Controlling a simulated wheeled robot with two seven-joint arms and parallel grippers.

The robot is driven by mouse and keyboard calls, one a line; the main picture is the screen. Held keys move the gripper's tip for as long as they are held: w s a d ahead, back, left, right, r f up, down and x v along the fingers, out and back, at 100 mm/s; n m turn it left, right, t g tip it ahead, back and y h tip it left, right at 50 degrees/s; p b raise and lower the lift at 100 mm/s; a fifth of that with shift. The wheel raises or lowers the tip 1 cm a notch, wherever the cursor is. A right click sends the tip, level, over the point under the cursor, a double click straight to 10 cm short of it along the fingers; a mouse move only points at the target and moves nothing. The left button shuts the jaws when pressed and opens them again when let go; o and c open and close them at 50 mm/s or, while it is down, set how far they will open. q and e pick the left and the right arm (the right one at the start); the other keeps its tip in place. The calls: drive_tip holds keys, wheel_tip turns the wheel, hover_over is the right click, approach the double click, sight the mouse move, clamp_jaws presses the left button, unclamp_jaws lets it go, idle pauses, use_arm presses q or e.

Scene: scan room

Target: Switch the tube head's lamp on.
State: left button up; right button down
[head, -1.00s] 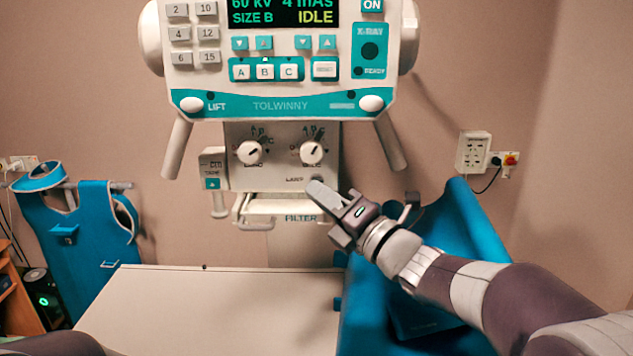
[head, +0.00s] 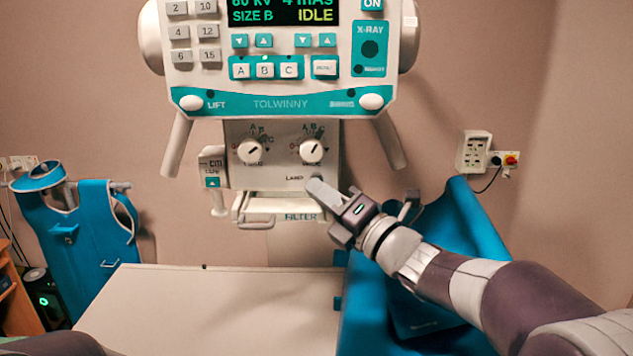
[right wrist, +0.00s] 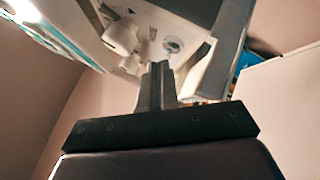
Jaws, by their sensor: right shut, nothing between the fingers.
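The tube head (head: 270,62) hangs at the back of the head view, its display reading "IDLE". Below it a small panel (head: 236,176) carries two white knobs (head: 251,151) and a "LAMP" label (head: 294,178) at its lower right. My right gripper (head: 316,186) is shut and empty, its fingertips at the lamp control beside that label and covering much of it. In the right wrist view the shut fingers (right wrist: 158,72) point at the knob panel (right wrist: 150,22); I cannot tell whether they touch it. My left gripper is not in view.
A white tabletop (head: 210,310) lies below the tube head. A filter rail (head: 272,204) and handle sit just under the panel. A blue padded chair (head: 480,225) stands behind my right arm. A blue apron (head: 90,225) hangs at left.

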drive_tip(key=shift+w, duration=0.3)
drive_tip(key=shift+w, duration=0.35)
idle(0.7)
drive_tip(key=shift+b, duration=0.35)
drive_tip(key=shift+s+b, duration=0.75)
drive_tip(key=shift+s, duration=0.1)
